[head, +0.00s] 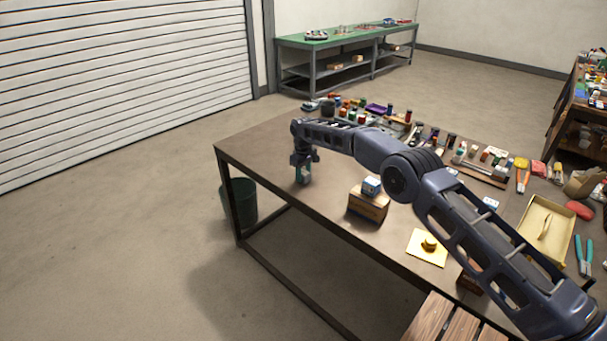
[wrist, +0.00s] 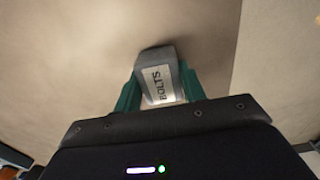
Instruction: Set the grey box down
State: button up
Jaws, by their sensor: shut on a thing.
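The grey box (wrist: 157,58) has a pale label reading "BOLTS". My gripper (wrist: 160,88) is shut on it, with a teal finger on each side. In the head view my gripper (head: 303,168) points down over the left end of the brown worktable (head: 262,146). The box (head: 304,180) shows only as a small grey shape below the fingers, at or just above the tabletop. I cannot tell whether it touches the table.
A cardboard box (head: 368,205) with a small blue-and-white box (head: 372,186) on top stands right of my gripper. A yellow sheet (head: 427,249) lies nearer the front. Several bottles and tools crowd the back. The tabletop around my gripper is clear. A dark bin (head: 240,203) stands on the floor.

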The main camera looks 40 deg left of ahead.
aim_at(304, 172)
jog(key=o, duration=1)
jog(key=shift+f, duration=0.15)
jog(key=shift+o, duration=0.2)
notch_tip(304, 172, up, 12)
